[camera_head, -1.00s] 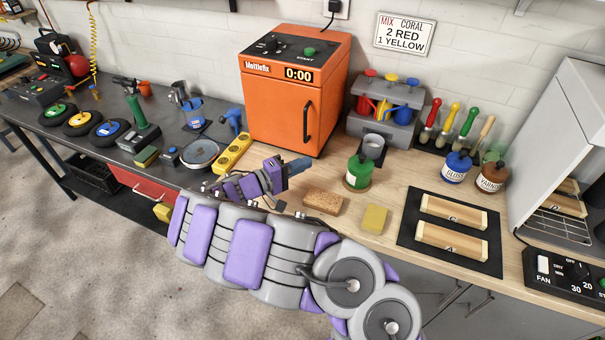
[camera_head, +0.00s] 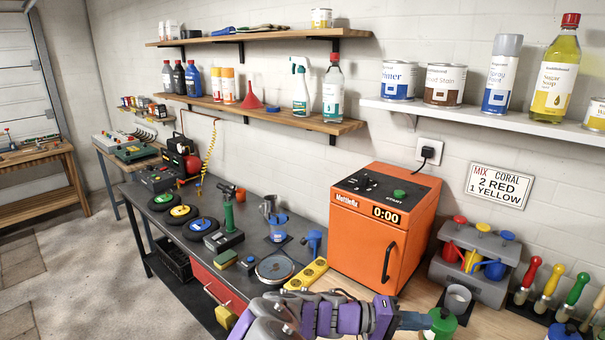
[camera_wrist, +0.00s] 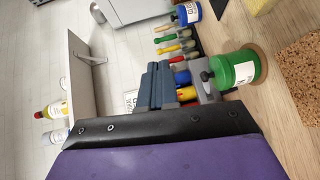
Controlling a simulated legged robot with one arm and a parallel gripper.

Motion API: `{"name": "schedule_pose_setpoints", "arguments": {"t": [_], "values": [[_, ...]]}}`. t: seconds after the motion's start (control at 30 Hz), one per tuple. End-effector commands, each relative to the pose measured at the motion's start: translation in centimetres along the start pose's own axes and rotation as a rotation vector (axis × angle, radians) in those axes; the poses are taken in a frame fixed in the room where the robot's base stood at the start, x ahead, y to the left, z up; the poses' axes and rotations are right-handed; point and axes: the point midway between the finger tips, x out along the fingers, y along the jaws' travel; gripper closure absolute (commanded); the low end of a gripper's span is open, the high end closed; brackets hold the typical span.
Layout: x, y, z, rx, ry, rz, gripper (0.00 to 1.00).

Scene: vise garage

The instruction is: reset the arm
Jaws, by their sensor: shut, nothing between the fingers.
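My gripper (camera_head: 412,321) shows at the bottom of the head view, at the end of my purple and grey arm. It is in front of the orange Mottlefix machine (camera_head: 360,262) and just left of a green-lidded can (camera_head: 441,322). In the wrist view my gripper (camera_wrist: 158,85) has its dark fingers together, with nothing seen between them. The green can (camera_wrist: 236,70) stands to the right of the fingers there, apart from them in that view. Most of my arm is cut off by the lower edge of the head view.
A grey rack with coloured dispensers (camera_head: 470,262) and several brushes (camera_head: 546,288) stand right of the machine. A yellow power strip (camera_head: 306,274) and a round scale (camera_head: 273,268) lie to its left. Shelves (camera_head: 260,110) hang above. A cork block (camera_wrist: 300,75) is near the can.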

Motion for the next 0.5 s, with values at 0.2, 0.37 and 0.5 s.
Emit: {"name": "schedule_pose_setpoints", "arguments": {"t": [0.2, 0.37, 0.5], "values": [[3.1, 4.6, 6.8, 0.039, -0.205, -0.192, 1.0], [3.8, 5.6, 11.9, 0.044, -0.309, -0.376, 1.0], [3.4, 5.5, 16.1, 0.039, -0.36, -0.56, 1.0]]}}
